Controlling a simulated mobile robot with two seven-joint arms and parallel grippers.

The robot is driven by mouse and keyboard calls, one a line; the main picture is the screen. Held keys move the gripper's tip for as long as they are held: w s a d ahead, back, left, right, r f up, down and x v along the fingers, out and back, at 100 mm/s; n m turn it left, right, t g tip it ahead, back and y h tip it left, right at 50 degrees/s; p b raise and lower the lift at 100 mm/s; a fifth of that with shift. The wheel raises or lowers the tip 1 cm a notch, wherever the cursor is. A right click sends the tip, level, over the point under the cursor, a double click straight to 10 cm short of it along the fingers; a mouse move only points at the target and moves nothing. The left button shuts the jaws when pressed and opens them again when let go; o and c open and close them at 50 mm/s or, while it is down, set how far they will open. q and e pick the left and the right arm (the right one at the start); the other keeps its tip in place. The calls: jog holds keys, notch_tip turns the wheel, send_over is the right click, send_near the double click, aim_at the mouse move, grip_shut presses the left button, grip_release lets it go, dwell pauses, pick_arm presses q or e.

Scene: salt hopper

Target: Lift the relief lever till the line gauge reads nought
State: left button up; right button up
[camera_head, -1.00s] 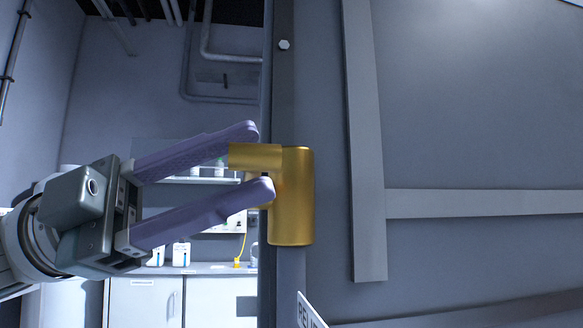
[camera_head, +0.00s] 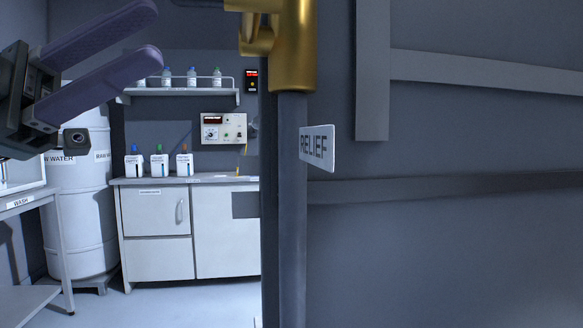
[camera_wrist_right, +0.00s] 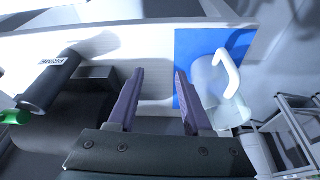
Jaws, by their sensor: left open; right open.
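The brass relief fitting (camera_head: 293,50) stands on a dark vertical pipe at the top middle of the head view, its top cut off by the frame. Brass parts stick out from its left side, the lower one (camera_head: 257,40) angled; I cannot tell which is the lever. A white RELIEF plate (camera_head: 317,148) is on the pipe below. My left gripper (camera_head: 153,35), with purple fingers, is open and empty, left of the brass and apart from it. My right gripper (camera_wrist_right: 160,85) is open and empty in the right wrist view. I cannot identify the line gauge.
A dark panel wall (camera_head: 440,130) fills the right. Behind are a control box with a red display (camera_head: 224,128), bottles on a shelf (camera_head: 180,91), and white cabinets (camera_head: 157,214). The right wrist view shows a dark PRIME cylinder (camera_wrist_right: 48,82) and a white handled jug (camera_wrist_right: 218,92).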

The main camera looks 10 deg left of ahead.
pick_arm(q)
jog(key=w+d+n+t+y+p, duration=0.2)
jog(key=w+n+t+y+p, duration=0.35)
jog(key=n+t, duration=0.85)
jog(key=w+a+f+n+t+y+p, duration=0.1)
jog(key=w+a+f+n+t+y, duration=0.2)
jog(key=f+n+y, duration=0.8)
jog(key=s+a+f+n+g+y+p, duration=0.25)
jog(key=s+f+g+y, duration=0.25)
jog(key=s+f+g, duration=0.35)
jog(key=s+f+n+g+p, duration=0.1)
jog(key=s+f+g, duration=0.15)
jog(key=s, duration=0.55)
jog(key=s+f+g+p, duration=0.1)
jog(key=s+f+g, duration=0.15)
jog(key=s, duration=0.55)
notch_tip(320, 180, up, 38)
jog(key=s+g+p, duration=0.1)
jog(key=p, duration=3.7)
jog(key=shift+s+d, duration=0.2)
jog(key=shift+d, duration=0.25)
